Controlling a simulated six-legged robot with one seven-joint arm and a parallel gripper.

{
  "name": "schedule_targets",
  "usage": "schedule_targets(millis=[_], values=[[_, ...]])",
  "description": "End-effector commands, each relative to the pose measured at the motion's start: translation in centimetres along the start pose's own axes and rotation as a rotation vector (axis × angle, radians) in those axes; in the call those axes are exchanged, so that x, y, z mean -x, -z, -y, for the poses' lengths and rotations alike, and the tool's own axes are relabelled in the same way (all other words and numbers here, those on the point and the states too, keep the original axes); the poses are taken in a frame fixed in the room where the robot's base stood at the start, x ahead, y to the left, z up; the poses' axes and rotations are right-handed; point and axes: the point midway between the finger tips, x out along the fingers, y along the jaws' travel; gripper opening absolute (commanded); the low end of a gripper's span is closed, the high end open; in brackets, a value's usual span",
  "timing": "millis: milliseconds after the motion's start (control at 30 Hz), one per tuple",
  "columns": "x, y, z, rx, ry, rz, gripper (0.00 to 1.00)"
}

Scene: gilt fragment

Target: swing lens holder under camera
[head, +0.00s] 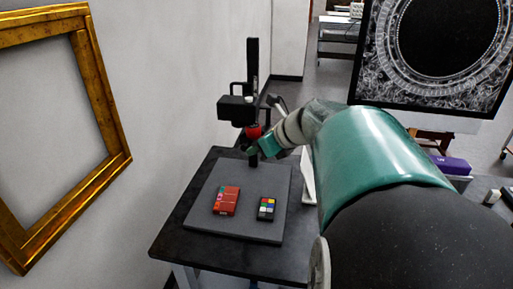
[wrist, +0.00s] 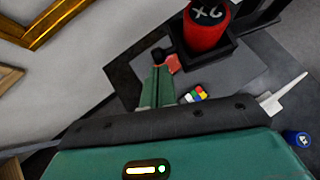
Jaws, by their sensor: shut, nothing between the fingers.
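The camera stand's black column (head: 252,65) rises at the back of the table, with a black camera body (head: 237,109) on it. A red lens (head: 254,131) sits below the camera body's right end. In the wrist view the red lens (wrist: 206,27), marked "2X", sits in a black holder (wrist: 207,56) at upper right. My gripper (head: 254,151) is just below the red lens in the head view. In the wrist view my gripper (wrist: 157,68) is shut and empty, left of the holder. Whether it touches the holder is unclear. My arm hides part of the stand's right side.
A grey board (head: 215,178) lies on the dark table (head: 178,239), bearing a red box (head: 227,201) and a colour chart (head: 267,208). A gilt frame (head: 109,115) is on the left wall. A blue cylinder (wrist: 298,138) shows at lower right in the wrist view.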

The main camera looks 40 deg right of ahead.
Motion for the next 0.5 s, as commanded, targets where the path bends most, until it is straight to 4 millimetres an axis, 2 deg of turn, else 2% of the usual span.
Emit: schedule_targets(millis=[500], values=[[-3.1, -2.7, -1.3, -0.166, 0.196, 0.000, 0.00]])
